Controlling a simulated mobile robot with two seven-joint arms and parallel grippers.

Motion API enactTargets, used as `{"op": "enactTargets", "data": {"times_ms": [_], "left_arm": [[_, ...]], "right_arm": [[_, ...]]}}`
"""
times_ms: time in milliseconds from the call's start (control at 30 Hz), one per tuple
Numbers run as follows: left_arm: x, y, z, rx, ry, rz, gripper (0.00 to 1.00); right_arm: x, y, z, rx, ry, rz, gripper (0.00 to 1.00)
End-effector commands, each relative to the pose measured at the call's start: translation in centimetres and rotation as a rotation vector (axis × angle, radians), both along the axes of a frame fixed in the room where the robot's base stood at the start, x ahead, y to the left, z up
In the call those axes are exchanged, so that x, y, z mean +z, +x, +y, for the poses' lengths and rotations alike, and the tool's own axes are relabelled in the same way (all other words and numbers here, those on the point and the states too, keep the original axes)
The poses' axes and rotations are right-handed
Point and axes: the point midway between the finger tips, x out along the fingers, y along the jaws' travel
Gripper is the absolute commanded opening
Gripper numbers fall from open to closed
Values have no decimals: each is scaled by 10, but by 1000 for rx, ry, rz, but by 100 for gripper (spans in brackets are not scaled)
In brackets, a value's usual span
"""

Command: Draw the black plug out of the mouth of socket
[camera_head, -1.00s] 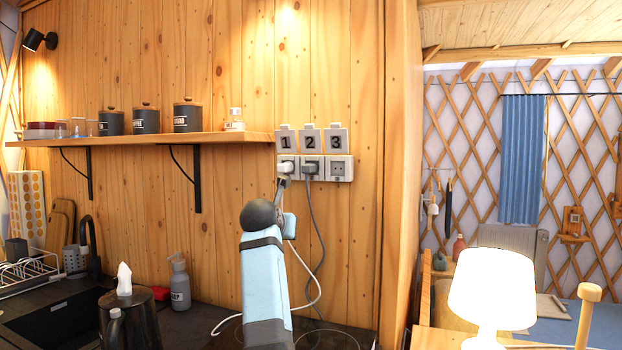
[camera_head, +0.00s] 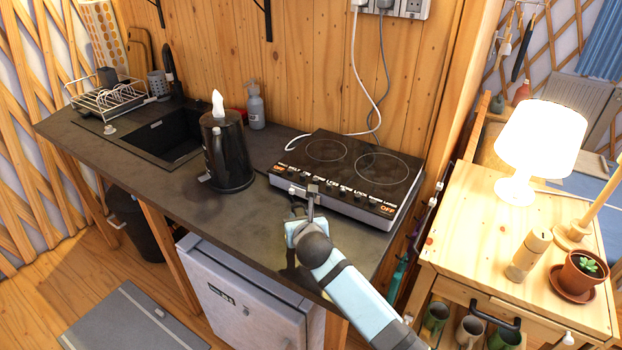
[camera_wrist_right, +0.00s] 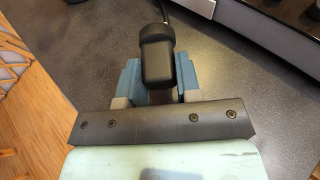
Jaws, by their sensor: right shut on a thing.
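My right gripper (camera_head: 312,207) is over the dark counter, in front of the cooktop. In the right wrist view, its blue fingers (camera_wrist_right: 158,78) are shut on a black plug (camera_wrist_right: 157,52), a rounded block with a thin dark cord or stem running up from it. In the head view the plug is too small to make out clearly. The wall socket strip (camera_head: 413,8) is cut off at the top edge. A white plug (camera_head: 360,3) and a grey plug (camera_head: 384,4) sit in it, with cords hanging down. The right-hand socket is empty. My left gripper is out of view.
The cooktop (camera_head: 350,172) lies on the counter (camera_head: 110,150) just beyond my right gripper. A black kettle-like canister (camera_head: 228,155), soap bottle (camera_head: 255,108) and sink (camera_head: 165,135) are to the left. A wooden cabinet with a lit lamp (camera_head: 538,140) stands to the right.

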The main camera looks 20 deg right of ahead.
Motion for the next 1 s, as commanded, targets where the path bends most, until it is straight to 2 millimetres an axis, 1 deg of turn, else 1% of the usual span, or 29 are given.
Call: {"op": "enactTargets", "data": {"times_ms": [100,267,600,700,1000], "left_arm": [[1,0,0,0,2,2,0],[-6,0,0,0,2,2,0],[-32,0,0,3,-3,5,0],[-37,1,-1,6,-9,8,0],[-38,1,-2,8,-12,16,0]], "right_arm": [[-7,-7,5,13,0,-1,8],[-14,-9,6,16,0,-2,8],[-39,-8,6,15,-2,-2,8],[-45,-8,6,15,-2,-2,8],[-46,-8,6,14,-1,-2,8]]}}
